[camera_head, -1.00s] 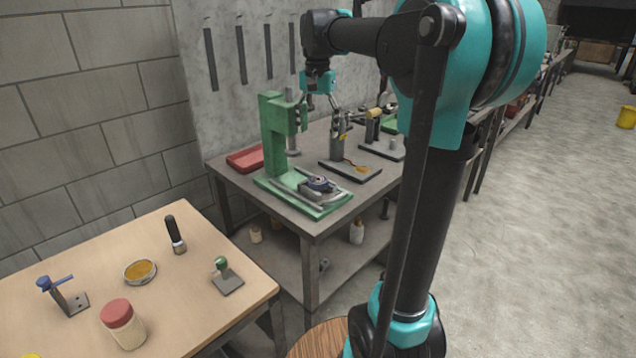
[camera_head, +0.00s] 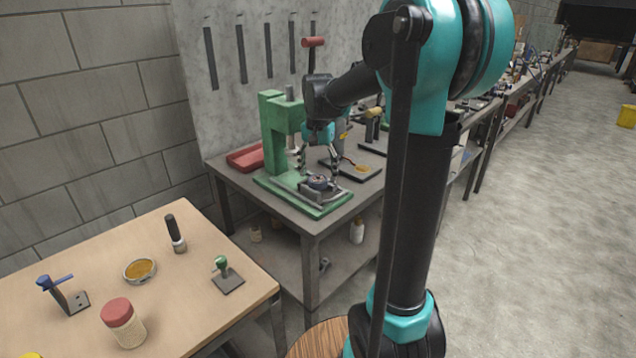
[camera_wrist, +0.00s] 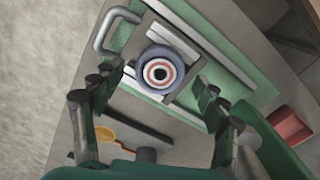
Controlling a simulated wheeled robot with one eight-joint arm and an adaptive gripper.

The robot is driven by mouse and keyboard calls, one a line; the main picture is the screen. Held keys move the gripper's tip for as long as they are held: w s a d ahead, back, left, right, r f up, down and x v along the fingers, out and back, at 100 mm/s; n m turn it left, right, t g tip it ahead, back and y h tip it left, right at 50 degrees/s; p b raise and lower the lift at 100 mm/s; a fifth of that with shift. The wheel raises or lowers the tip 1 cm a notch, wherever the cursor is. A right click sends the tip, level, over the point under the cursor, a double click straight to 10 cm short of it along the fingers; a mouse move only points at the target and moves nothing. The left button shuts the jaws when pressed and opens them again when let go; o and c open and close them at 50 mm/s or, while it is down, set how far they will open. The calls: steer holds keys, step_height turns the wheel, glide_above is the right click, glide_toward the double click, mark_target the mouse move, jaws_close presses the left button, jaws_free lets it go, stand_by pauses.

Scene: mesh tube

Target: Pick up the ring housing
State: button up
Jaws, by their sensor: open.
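The ring housing (camera_wrist: 160,72) shows in the wrist view as a round part with a grey-blue rim around red and white rings. It sits on a grey vise-like fixture (camera_wrist: 135,51) on the green base of the press. In the head view the ring housing (camera_head: 318,182) is small and sits low on the press base. My gripper (camera_head: 318,172) is over it, pointing down.
The green press column (camera_head: 272,135) stands close behind and left of my gripper. A red tray (camera_head: 246,158) lies beside it. A black board with a yellow-orange item (camera_head: 362,168) is to the right. A wooden table (camera_head: 190,262) stands at front left.

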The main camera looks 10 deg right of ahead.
steer(key=shift+f, duration=0.55)
steer(key=c, duration=1.5)
steer(key=shift+r, duration=0.1)
